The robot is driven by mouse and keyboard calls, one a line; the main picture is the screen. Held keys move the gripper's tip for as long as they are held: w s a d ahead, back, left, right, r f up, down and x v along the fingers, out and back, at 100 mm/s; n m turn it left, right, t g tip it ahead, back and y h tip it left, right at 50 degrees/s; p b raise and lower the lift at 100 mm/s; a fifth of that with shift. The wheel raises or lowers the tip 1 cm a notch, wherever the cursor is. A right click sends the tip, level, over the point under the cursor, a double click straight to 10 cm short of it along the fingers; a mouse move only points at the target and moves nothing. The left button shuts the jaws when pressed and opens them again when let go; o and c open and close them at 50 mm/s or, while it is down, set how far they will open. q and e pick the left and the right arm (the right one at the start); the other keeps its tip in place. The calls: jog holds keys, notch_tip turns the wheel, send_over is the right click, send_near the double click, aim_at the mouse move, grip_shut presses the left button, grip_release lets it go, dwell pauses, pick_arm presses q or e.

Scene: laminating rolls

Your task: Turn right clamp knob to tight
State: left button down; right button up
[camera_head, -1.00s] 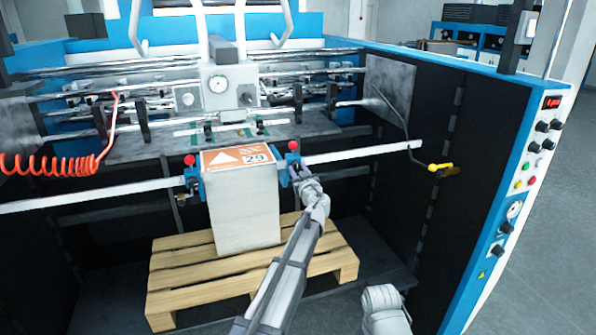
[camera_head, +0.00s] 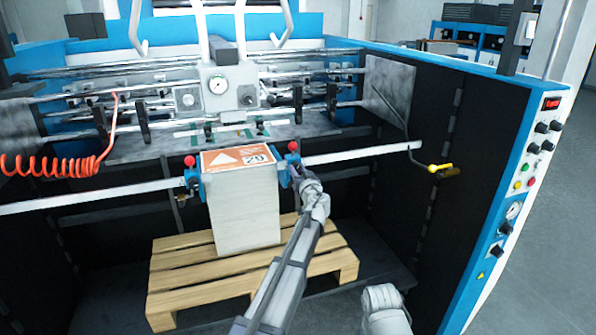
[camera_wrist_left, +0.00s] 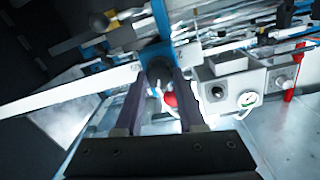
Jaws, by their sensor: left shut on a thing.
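The right clamp (camera_head: 284,176) is a blue block with a red ball on top (camera_head: 293,146), on the bar at the right side of the paper stack (camera_head: 243,210). My left gripper (camera_head: 297,175) reaches up to its front. In the left wrist view, the fingers (camera_wrist_left: 158,85) are shut on the dark round clamp knob (camera_wrist_left: 158,69), with a red ball (camera_wrist_left: 170,99) showing between them. The knob is mostly hidden by the gripper in the head view. The left clamp (camera_head: 193,181), with its own red ball, stands on the other side. My right gripper is out of view.
The stack stands on a wooden pallet (camera_head: 190,276). A white bar (camera_head: 355,153) runs out to the right. A yellow-handled lever (camera_head: 441,168) hangs near the right side panel (camera_head: 520,195). A red coiled hose (camera_head: 55,164) hangs at the left.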

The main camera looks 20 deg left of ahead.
pick_arm(q)
jog(key=m, duration=0.7)
jog(key=shift+d+p, duration=0.1)
jog(key=shift+p, duration=0.2)
jog(key=m+g, duration=0.1)
jog(key=m, duration=0.4)
jog(key=shift+m, duration=0.3)
jog(key=shift+m+y, duration=0.3)
jog(key=c, duration=0.5)
grip_release()
jog(key=shift+w, duration=0.1)
jog(key=shift+d, duration=0.1)
jog(key=v, duration=0.7)
jog(key=shift+s+d+p, duration=0.15)
jog(key=shift+s+p, duration=0.15)
jog(key=shift+s, duration=0.1)
